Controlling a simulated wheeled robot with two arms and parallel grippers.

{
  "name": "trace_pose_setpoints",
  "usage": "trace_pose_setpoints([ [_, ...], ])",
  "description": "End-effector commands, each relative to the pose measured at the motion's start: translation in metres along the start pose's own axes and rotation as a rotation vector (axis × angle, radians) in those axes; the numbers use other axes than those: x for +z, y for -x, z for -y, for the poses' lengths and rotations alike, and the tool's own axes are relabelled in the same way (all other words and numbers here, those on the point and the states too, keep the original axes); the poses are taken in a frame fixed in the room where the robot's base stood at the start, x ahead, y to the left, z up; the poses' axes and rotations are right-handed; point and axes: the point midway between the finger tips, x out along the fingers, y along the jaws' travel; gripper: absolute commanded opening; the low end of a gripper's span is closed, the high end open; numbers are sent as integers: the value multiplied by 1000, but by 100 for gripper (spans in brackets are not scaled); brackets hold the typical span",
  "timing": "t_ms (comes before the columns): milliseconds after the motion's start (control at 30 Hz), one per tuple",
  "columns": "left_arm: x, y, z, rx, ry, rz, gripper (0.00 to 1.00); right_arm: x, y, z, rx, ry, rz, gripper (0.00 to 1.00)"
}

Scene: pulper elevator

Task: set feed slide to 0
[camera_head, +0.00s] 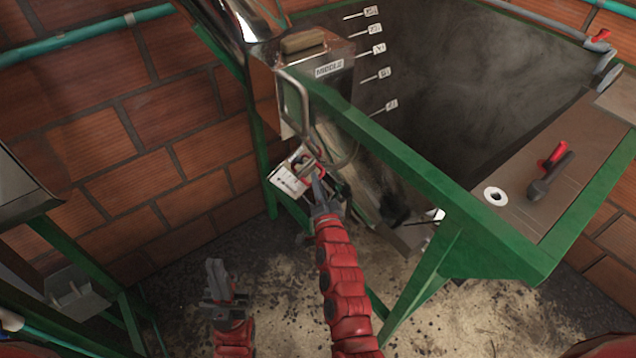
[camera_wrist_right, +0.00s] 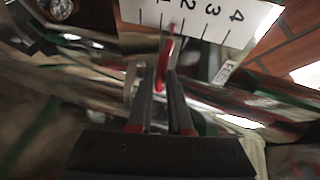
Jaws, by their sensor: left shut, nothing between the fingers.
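The white scale plate (camera_head: 288,181) of the feed slide sits under the metal hopper box. In the right wrist view, the plate (camera_wrist_right: 195,25) shows the numbers 2, 3 and 4, with ticks running on to the left. A red slide handle (camera_wrist_right: 165,62) stands in front of it, its tip between the ticks left of the 2. My right gripper (camera_head: 317,180) is at the handle; its fingers (camera_wrist_right: 167,85) are close together around the handle's near end. The fingers partly hide the handle in the head view. My left gripper (camera_head: 217,270) is shut and empty, apart from the machine.
A bent metal bar (camera_head: 300,112) hangs above the right gripper. The green frame (camera_head: 400,155) runs along its right side. A panel with a red lever (camera_head: 552,160) lies at right. A brick wall (camera_head: 130,140) stands behind; open floor surrounds the left gripper.

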Motion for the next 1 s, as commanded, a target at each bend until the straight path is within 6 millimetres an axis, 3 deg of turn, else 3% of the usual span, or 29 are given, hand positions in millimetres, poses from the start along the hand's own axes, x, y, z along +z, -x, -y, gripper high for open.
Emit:
trace_pose_setpoints([
  [100, 0, 0, 0, 0, 0, 0, 0, 0, 0, 0, 0, 0, 0, 0],
  [1000, 0, 0, 0, 0, 0, 0, 0, 0, 0, 0, -1, 0, 0, 0],
])
